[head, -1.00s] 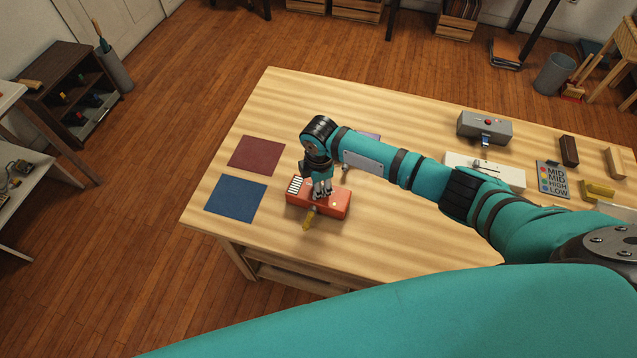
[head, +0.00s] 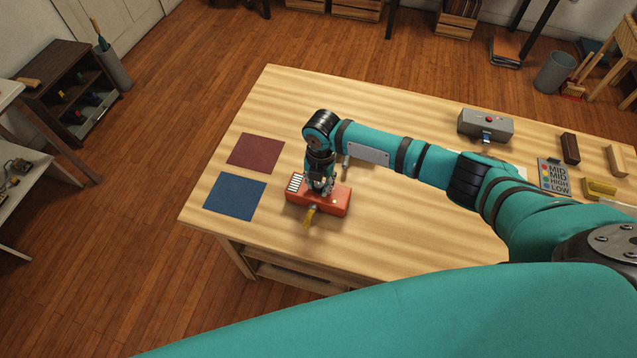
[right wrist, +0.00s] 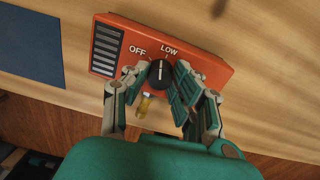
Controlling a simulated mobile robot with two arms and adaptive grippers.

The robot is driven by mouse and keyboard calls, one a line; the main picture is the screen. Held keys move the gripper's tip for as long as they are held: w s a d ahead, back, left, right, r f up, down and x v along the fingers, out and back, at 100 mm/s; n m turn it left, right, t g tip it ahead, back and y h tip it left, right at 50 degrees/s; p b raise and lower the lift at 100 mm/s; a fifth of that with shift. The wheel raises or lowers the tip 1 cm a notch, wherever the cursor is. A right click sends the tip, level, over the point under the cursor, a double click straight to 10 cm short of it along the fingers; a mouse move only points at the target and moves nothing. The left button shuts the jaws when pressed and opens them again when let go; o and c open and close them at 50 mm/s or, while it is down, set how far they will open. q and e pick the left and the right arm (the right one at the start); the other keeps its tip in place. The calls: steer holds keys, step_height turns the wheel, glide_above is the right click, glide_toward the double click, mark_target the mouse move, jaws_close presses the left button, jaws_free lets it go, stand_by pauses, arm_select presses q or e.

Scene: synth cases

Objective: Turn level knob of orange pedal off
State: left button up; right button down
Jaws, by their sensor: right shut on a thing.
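The orange pedal (head: 333,202) lies on the wooden table near its front left edge. The right wrist view shows its face (right wrist: 205,62) with the words OFF and LOW and a striped panel at one end. The black level knob (right wrist: 160,73) has a white line that points at LOW. My right gripper (head: 326,190) is over the pedal. In the right wrist view its fingers (right wrist: 158,80) are closed in on both sides of the knob. A yellow plug (head: 309,217) sticks out of the pedal's front side. My left gripper is not in view.
A blue mat (head: 235,196) and a dark red mat (head: 256,153) lie left of the pedal. Bare table lies right of the pedal.

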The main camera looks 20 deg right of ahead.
mark_target(320, 184)
steer(key=n+b, duration=0.1)
steer(key=n, duration=0.3)
steer(key=shift+n, duration=0.3)
steer(key=shift+n+b, duration=0.85)
steer(key=shift+n, duration=1.05)
steer(key=c, duration=1.1)
jaws_free()
steer(key=shift+o, duration=0.2)
step_height(320, 184, up, 12)
steer(key=shift+d, duration=0.25)
